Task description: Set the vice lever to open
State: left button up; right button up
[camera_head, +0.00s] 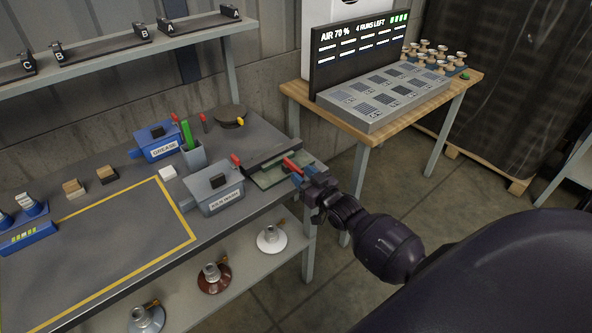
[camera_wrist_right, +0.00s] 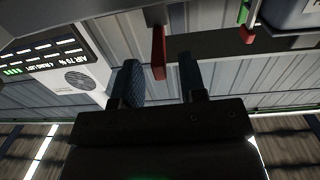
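A red lever (camera_head: 291,163) stands at the right end of the workbench, at the fingertips of my right gripper (camera_head: 297,176). In the right wrist view the red lever (camera_wrist_right: 158,52) shows between the two blue fingers of my right gripper (camera_wrist_right: 160,82). The fingers are apart, with a gap on each side of the lever, so the gripper is open around or just short of it. The body of the vice is largely hidden or cannot be told apart from the bench end. My left gripper is not in view.
A grey box with a red handle (camera_head: 216,188) stands left of the gripper. A blue grease box (camera_head: 157,141) and a cup with a green item (camera_head: 192,154) stand behind. The yellow-outlined bench area (camera_head: 110,240) is clear.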

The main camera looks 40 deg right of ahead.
jog(key=shift+w+a, duration=0.1)
jog(key=shift+w, duration=1.55)
grip_shut()
